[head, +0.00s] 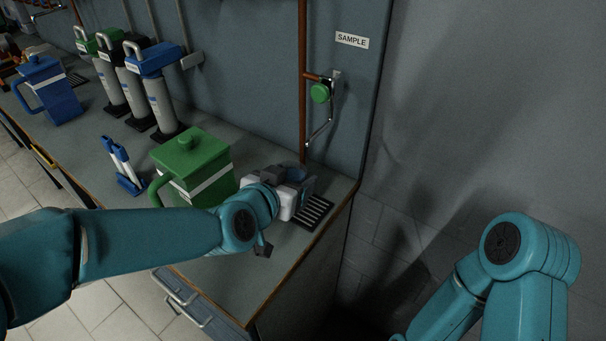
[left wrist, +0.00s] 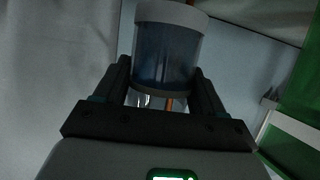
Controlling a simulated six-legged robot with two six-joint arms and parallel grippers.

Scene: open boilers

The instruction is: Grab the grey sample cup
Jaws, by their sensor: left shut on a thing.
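The grey sample cup (left wrist: 168,45) fills the gap between the fingers of my left gripper (left wrist: 163,80) in the left wrist view. It has a pale grey band at one end and a dark blue-grey, see-through-looking body. My left gripper is shut on it. In the head view the left gripper (head: 284,177) is at the right end of the counter, by the slotted drip tray (head: 314,211), and mostly hides the cup. I cannot tell whether the cup touches the counter or tray. My right arm shows at lower right; its gripper is out of view.
A green lidded jug (head: 190,160) stands close left of my left gripper on the counter (head: 235,280). A green-knobbed sample tap (head: 320,92) hangs on the wall above.

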